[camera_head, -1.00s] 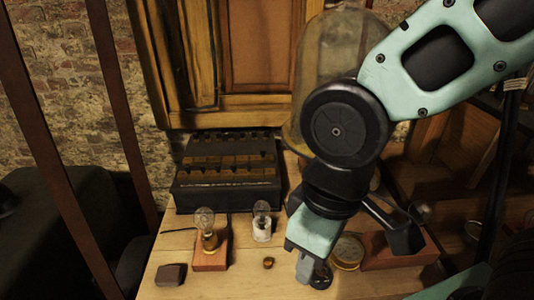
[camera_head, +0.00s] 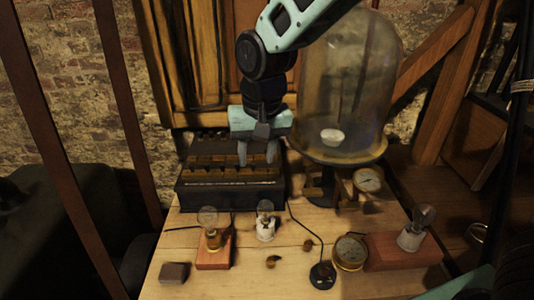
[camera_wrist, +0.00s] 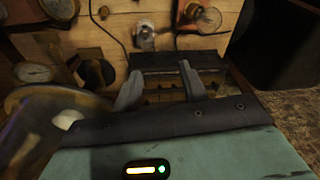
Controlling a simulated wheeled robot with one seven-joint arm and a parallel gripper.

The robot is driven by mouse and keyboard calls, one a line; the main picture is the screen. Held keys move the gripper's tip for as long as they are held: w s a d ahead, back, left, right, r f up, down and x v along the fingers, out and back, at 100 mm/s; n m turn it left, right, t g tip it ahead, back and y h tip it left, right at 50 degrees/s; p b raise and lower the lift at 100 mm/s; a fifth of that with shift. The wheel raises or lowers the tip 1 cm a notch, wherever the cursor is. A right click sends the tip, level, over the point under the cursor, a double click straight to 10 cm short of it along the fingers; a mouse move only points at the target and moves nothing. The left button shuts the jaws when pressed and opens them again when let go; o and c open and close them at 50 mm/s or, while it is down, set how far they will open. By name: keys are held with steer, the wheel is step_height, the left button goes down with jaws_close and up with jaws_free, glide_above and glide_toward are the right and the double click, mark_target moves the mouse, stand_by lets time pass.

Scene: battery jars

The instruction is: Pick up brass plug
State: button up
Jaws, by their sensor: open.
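Two small brownish, brass-like pieces lie on the bench in the head view, one at the front middle (camera_head: 271,262) and one farther right (camera_head: 308,245). They are too small to tell surely whether either is the brass plug. A black box with rows of brass blocks (camera_head: 230,193) stands at the back of the bench. My gripper (camera_head: 257,160) points down above the back right of this box, partly hiding it. Its fingers are apart with nothing seen between them. In the wrist view, the open fingers (camera_wrist: 160,82) stand in front of the box.
A glass bell jar (camera_head: 345,85) stands close to the right of my gripper. Bulbs on bases (camera_head: 213,254) (camera_head: 265,229), a round gauge (camera_head: 350,252), a black round piece (camera_head: 322,275) and a dark block (camera_head: 174,272) are on the bench. Its front middle has free room.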

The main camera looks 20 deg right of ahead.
steer(key=w+d+m+t+h, duration=0.1)
steer(key=w+d+m, duration=0.2)
steer(key=w, duration=0.6)
steer(key=w+d+m+t+h, duration=0.1)
steer(key=w+d+m+h, duration=0.1)
steer(key=w, duration=0.7)
steer(key=shift+m+t, duration=0.3)
steer(key=p+x, duration=0.4)
steer(key=x, duration=0.9)
steer(key=shift+w+d, duration=0.1)
steer(key=shift+p+x, duration=1.45)
steer(key=shift+x, duration=1.15)
steer(key=shift+d, duration=0.1)
jaws_close()
